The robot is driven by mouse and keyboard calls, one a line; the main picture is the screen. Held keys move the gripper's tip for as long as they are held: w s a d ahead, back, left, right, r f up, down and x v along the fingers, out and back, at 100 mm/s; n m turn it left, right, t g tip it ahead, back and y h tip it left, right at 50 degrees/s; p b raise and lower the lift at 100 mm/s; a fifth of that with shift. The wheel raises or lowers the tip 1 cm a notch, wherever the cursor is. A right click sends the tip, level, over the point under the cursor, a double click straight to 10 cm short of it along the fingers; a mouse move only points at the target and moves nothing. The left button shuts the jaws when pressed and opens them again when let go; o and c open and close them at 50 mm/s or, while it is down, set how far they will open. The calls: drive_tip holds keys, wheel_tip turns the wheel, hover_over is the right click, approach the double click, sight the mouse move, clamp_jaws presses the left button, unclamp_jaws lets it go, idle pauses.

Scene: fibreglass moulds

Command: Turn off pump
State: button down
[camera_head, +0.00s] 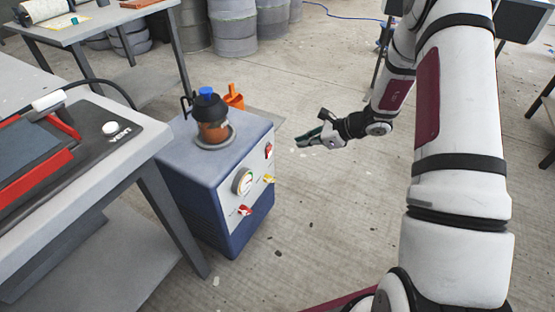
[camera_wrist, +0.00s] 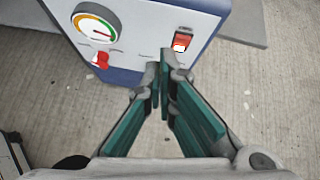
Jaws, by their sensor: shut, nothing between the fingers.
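The pump (camera_head: 215,165) is a blue and light-grey box standing on the floor, with an amber jar (camera_head: 212,130) on top. In the wrist view, the switch (camera_wrist: 182,40) lies just beyond my shut, empty fingertips. The gauge (camera_wrist: 95,22) and one valve's red handle (camera_wrist: 100,60) are to their left. I cannot tell whether the fingertips touch the panel.
A grey table (camera_head: 140,140) with a red-framed item and a VENT knob (camera_head: 110,129) stands left of the pump. Grey drums (camera_head: 233,30) and another table (camera_head: 75,35) are at the back. Concrete floor is clear right of the pump.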

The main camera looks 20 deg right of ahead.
wheel_tip(320, 180, down, 7)
drive_tip(key=d+m+b, duration=0.1)
drive_tip(key=d+m, duration=0.1)
drive_tip(key=shift+w+d+m+t+h, duration=0.3)
drive_tip(key=shift+w, duration=0.1)
drive_tip(key=b, duration=0.4)
approach(268, 156)
drive_tip(key=shift+d+x, duration=0.2)
drive_tip(key=shift+x, duration=2.35)
drive_tip(key=shift+f, duration=0.1)
